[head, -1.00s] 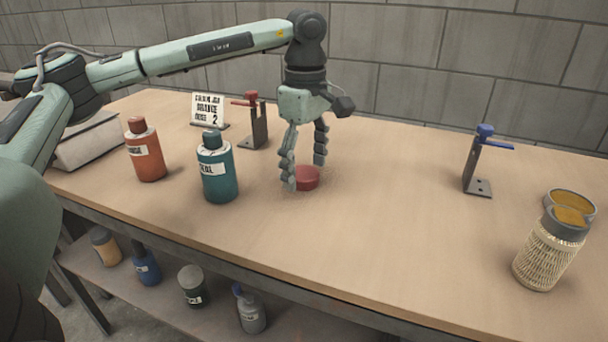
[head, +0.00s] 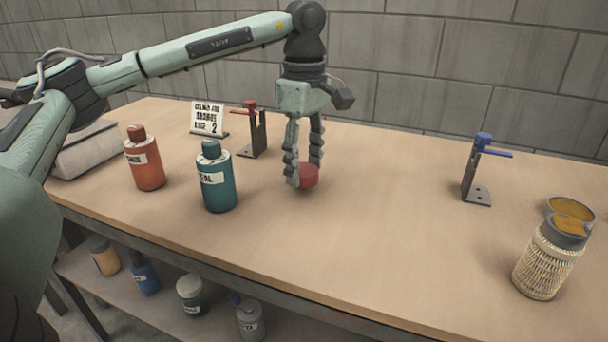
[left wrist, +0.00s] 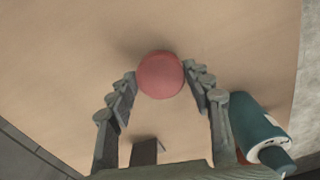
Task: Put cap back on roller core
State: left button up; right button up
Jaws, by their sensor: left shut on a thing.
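A round red cap (head: 309,175) is between the fingers of my left gripper (head: 304,174) over the middle of the table. The left gripper is shut on it, and the cap appears slightly raised above its shadow. In the left wrist view the cap (left wrist: 160,75) sits between the two fingertips (left wrist: 160,82). The mesh tube (head: 541,265), probably the roller core, stands upright at the right front with a grey collar and an orange-brown top. My right gripper is not in view.
A round container with an orange-brown inside (head: 571,208) is just behind the mesh tube. A blue-topped bracket (head: 477,180) and a red-topped bracket (head: 255,140) stand on the table (head: 390,240). An orange bottle (head: 147,170) and teal bottle (head: 216,185) stand left. The centre right is clear.

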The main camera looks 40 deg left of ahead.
aim_at(305, 170)
pick_arm(q)
notch_tip(305, 170, up, 8)
jog(key=shift+f, duration=0.2)
